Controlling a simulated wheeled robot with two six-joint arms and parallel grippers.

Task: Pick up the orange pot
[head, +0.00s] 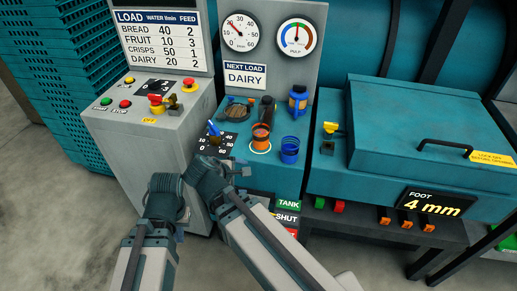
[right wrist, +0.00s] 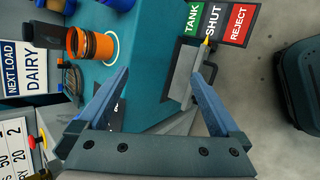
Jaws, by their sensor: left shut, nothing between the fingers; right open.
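The orange pot (head: 260,137) stands upright on a white ring on the teal console top. In the right wrist view the orange pot (right wrist: 91,44) is at upper left, outside the left finger. My right gripper (head: 238,172) is in front of the pot, near the console's front edge, apart from it. In its wrist view the right gripper (right wrist: 160,76) is open with nothing between its fingers. My left gripper (head: 168,184) is shut and empty, left of the right arm, in front of the grey cabinet. Its fingertips are hard to make out.
A blue pot (head: 290,150) stands right of the orange one. A dark bottle (head: 267,109), a blue jar (head: 298,101) and a round drain (head: 236,112) are behind. A dial with a blue lever (head: 214,129) is left. A large teal lidded box (head: 420,140) is at right.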

